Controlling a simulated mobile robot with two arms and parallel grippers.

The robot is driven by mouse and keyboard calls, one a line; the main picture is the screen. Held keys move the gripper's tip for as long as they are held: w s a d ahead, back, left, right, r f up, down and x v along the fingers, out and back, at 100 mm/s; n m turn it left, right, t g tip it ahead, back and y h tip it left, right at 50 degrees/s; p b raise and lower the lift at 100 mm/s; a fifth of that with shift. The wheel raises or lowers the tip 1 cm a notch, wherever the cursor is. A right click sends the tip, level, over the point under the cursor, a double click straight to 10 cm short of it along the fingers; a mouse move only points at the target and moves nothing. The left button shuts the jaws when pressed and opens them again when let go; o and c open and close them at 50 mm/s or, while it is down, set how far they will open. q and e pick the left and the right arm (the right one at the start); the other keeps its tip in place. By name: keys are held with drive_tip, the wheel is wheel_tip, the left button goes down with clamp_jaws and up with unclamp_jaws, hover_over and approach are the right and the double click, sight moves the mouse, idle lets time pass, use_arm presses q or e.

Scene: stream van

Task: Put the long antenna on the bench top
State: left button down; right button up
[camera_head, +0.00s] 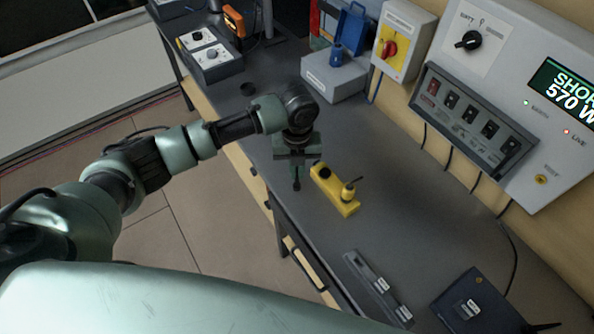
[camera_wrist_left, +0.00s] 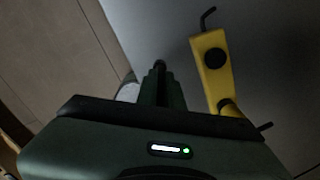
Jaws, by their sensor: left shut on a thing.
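My left gripper (camera_head: 297,178) points down over the front edge of the grey bench top (camera_head: 410,205). It is shut on a small dark piece (camera_head: 296,186), whose black round end shows at the fingertips in the left wrist view (camera_wrist_left: 160,65). Most of this piece is hidden, so I cannot tell for sure that it is the long antenna. Just right of the gripper, apart from it, a yellow block (camera_head: 326,187) lies on the bench, also in the left wrist view (camera_wrist_left: 213,78). It has a black round cap and thin black bent rods. My right gripper is out of view.
A grey switch panel (camera_head: 470,122) and a display unit (camera_head: 515,55) line the back. A grey box (camera_head: 335,78) and a knob box (camera_head: 208,52) stand farther left. A dark bar (camera_head: 378,285) and dark case (camera_head: 475,305) lie nearer. The middle is clear.

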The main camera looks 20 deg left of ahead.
use_arm(q)
drive_tip(key=shift+f, duration=0.8)
drive_tip(key=shift+f, duration=0.2)
drive_tip(key=c, duration=1.6)
unclamp_jaws()
drive_tip(key=shift+o, duration=0.2)
